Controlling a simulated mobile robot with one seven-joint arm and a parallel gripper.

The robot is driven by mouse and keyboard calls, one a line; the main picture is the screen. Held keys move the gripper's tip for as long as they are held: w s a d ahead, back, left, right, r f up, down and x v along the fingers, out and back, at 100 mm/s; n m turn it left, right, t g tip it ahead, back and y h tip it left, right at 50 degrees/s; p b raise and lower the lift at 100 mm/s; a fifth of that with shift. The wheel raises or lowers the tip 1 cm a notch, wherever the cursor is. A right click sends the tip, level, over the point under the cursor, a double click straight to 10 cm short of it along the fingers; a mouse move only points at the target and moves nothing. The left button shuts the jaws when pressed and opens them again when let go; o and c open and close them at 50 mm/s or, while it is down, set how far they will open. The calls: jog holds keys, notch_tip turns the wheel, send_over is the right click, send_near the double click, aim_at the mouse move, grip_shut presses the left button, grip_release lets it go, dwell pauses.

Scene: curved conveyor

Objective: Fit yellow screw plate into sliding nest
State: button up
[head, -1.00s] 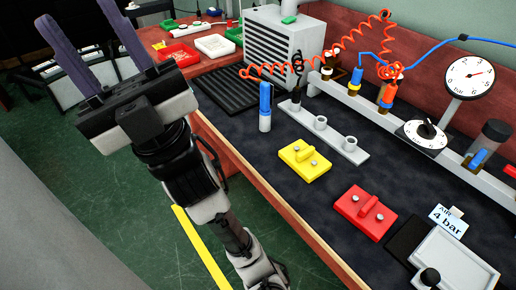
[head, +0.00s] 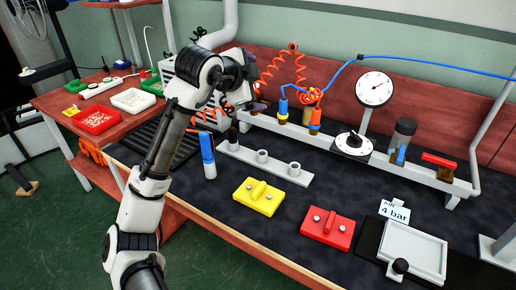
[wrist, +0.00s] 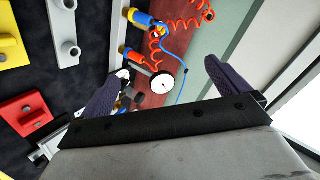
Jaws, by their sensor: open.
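The yellow screw plate (head: 258,197) lies flat on the dark bench mat, with a raised yellow rib and two round screw heads. It shows partly at the left edge of the wrist view (wrist: 12,48). A light grey shallow tray with a black knob (head: 416,247), which looks like the sliding nest, stands at the front right and looks empty. My gripper (wrist: 166,68) is open and empty, its dark fingers wide apart. In the head view it is raised behind the yellow plate, near the orange coiled hose, its fingers mostly hidden.
A red screw plate (head: 326,228) lies between the yellow plate and the tray. A grey rail with round posts (head: 263,160) and a blue bottle-like tool (head: 208,155) are behind and left. A gauge (head: 374,89), dial (head: 353,145) and hoses stand along the back.

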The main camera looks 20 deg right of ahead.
jog(key=s+d+f+m+g+y, duration=0.2)
jog(key=s+f+m+g+y, duration=0.25)
jog(key=f, duration=0.65)
jog(key=m+g+y+p, duration=0.1)
jog(key=m+g+y, duration=0.1)
jog(key=g+y, duration=0.25)
send_over(259, 187)
jog(key=shift+n+t, duration=0.25)
jog(key=shift+t, duration=0.25)
jog(key=f, duration=1.2)
jog(key=shift+d+f, duration=0.2)
jog(key=shift+f, duration=0.05)
jog(key=shift+s+a+f+p, duration=0.15)
jog(key=shift+f+p, duration=0.2)
jog(key=shift+f, duration=1.1)
jog(key=shift+w+a+f+p, duration=0.1)
jog(key=shift+f+p, duration=0.25)
jog(key=shift+f, duration=1.1)
jog(key=c, duration=1)
jog(key=shift+r, duration=0.1)
jog(key=shift+c, duration=0.2)
notch_tip(259, 187, up, 20)
jog(key=shift+b, duration=0.4)
